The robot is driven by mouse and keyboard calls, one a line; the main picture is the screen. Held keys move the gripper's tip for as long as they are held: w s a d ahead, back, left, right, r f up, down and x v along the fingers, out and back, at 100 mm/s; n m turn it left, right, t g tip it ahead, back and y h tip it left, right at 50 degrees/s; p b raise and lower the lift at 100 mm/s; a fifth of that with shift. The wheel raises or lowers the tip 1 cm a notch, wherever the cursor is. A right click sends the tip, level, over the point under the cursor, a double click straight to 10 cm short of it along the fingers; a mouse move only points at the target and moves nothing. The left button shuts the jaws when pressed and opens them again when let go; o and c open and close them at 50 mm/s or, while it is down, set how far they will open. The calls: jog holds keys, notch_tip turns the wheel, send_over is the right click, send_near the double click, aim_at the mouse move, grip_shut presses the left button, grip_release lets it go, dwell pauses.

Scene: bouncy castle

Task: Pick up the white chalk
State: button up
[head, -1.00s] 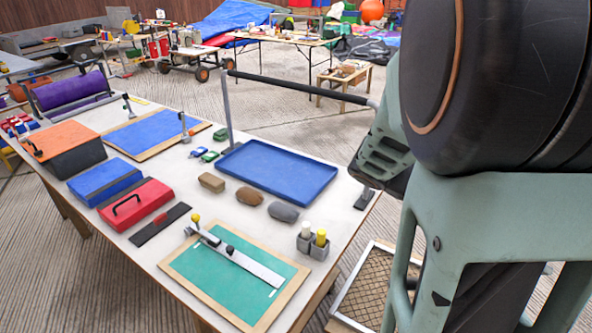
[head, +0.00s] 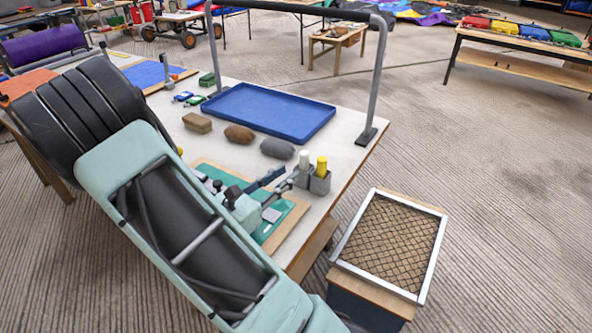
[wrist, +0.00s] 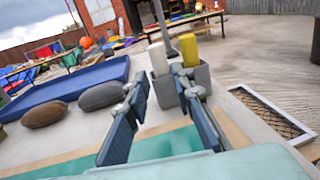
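The white chalk (head: 304,158) is a thick white stick standing upright in a grey two-part holder (head: 320,184) near the right edge of the table. It also shows in the wrist view (wrist: 159,57), left of a yellow stick (wrist: 189,49). My gripper (head: 284,179) is to the left of the holder, over the green board. In the wrist view my gripper (wrist: 162,82) is open, its fingers spread and pointing toward the holder. The white chalk shows between the fingertips, beyond them. Nothing is between the fingers. The chalk's lower part is hidden inside the holder.
A blue tray (head: 250,112) and two rounded stones (head: 277,148) lie behind the green board (head: 270,235). A dark bar frame (head: 377,80) rises over the table's back right. A framed mesh box (head: 395,240) stands right of the table.

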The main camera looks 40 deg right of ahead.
aim_at(301, 162)
jog(key=b+x, duration=0.1)
jog(key=x, duration=0.7)
jog(key=shift+r, duration=0.15)
grip_shut()
